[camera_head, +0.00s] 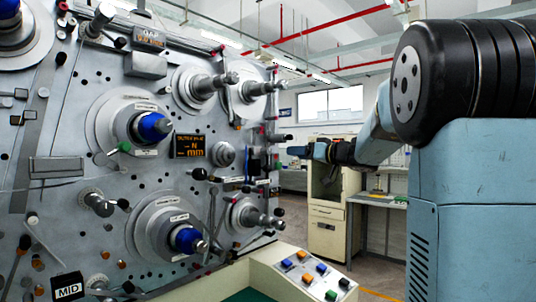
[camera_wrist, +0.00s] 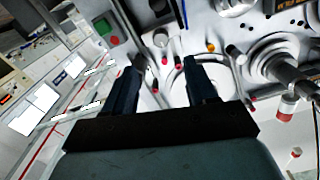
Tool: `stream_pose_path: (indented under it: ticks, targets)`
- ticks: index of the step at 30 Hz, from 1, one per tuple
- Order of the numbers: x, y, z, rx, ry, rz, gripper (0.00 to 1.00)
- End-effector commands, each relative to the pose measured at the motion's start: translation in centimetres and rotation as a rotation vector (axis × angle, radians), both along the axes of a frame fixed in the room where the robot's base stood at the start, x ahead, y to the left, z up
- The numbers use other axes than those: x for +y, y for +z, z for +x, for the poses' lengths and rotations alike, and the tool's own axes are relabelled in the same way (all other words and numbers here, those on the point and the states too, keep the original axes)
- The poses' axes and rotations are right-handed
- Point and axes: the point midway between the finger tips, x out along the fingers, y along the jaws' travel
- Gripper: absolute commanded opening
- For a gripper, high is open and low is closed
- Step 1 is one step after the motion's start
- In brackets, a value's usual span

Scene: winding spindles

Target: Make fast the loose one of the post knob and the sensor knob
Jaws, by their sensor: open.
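The grey machine panel (camera_head: 75,110) fills the left of the head view and carries many knobs, levers and spindles. I cannot tell which of them are the post knob and the sensor knob, nor which is loose. A round grey knob (camera_head: 223,155) sits near the panel's middle, and a black-tipped lever (camera_head: 197,174) is below it. My gripper (camera_head: 298,151) is to the right of the panel, apart from it. In the wrist view my gripper (camera_wrist: 163,72) is open and empty, with red-tipped pins (camera_wrist: 165,60) showing beyond its fingers.
Blue-hubbed spindles (camera_head: 153,127) and bare metal spindles (camera_head: 205,85) stick out from the panel. A console with coloured buttons (camera_head: 302,272) stands at the lower front. A beige cabinet (camera_head: 327,228) and a bench (camera_head: 375,200) stand behind. Open floor shows between console and bench.

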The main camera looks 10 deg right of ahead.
Motion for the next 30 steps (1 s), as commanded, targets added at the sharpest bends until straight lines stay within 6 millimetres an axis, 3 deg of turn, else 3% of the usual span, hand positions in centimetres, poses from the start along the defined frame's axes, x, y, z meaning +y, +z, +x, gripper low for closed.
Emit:
stream_pose_path:
  ticks: [21, 30]
  targets:
    - [6.3, -0.1, 9.3, 0.003, 0.003, 0.000, 0.57]
    - [7.5, 0.0, 11.0, 0.002, 0.001, 0.000, 0.57]
